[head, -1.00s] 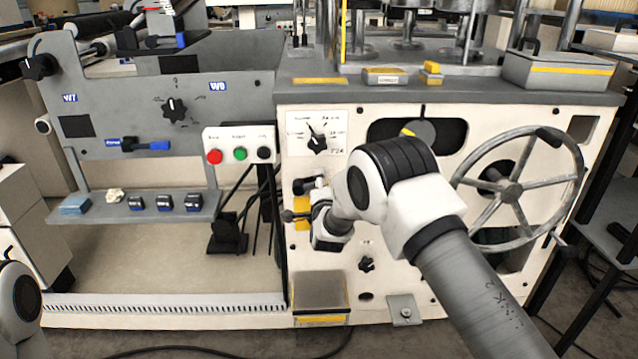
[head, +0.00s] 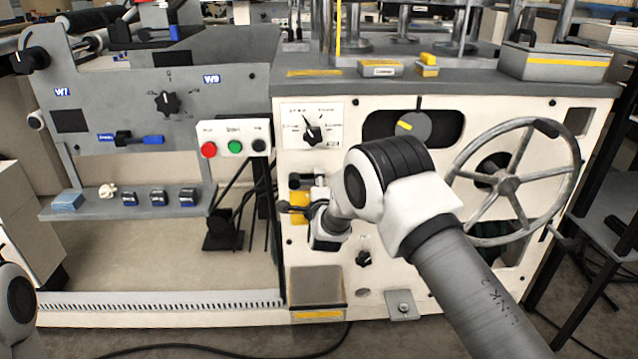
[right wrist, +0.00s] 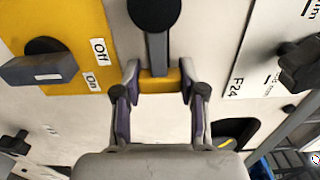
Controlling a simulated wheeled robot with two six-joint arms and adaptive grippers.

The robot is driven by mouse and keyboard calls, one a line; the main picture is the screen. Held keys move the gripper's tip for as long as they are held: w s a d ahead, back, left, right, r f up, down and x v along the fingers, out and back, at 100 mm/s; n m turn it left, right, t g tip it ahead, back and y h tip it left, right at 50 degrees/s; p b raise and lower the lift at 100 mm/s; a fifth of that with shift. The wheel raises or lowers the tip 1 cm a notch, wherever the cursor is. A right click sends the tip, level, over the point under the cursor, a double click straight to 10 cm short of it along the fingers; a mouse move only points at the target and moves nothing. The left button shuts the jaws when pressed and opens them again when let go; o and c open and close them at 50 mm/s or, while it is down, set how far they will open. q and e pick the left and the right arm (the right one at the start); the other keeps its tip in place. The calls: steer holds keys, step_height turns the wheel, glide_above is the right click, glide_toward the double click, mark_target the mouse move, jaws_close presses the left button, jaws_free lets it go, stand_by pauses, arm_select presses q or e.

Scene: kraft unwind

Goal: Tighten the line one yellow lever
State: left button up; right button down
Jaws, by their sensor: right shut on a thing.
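The yellow lever (right wrist: 160,82) lies between the fingers of my right gripper in the right wrist view. A dark grey stem with a round black knob (right wrist: 154,12) runs up from it to the top edge. My right gripper (right wrist: 160,92) is shut on the yellow part, one finger at each side. In the head view my right gripper (head: 312,210) is at the cream machine front, and my own wrist partly hides it and the lever. My left gripper is out of view.
Beside the lever is a yellow plate (right wrist: 82,30) marked Off and On, with a grey switch handle (right wrist: 40,70). A black selector knob (head: 312,130) is above, and a large handwheel (head: 508,184) is to the right. A red, green and black button box (head: 233,138) is upper left.

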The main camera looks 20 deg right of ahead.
steer(key=c, duration=0.6)
jaws_free()
steer(key=shift+f, duration=0.1)
steer(key=shift+c, duration=0.2)
steer(key=v, duration=1.2)
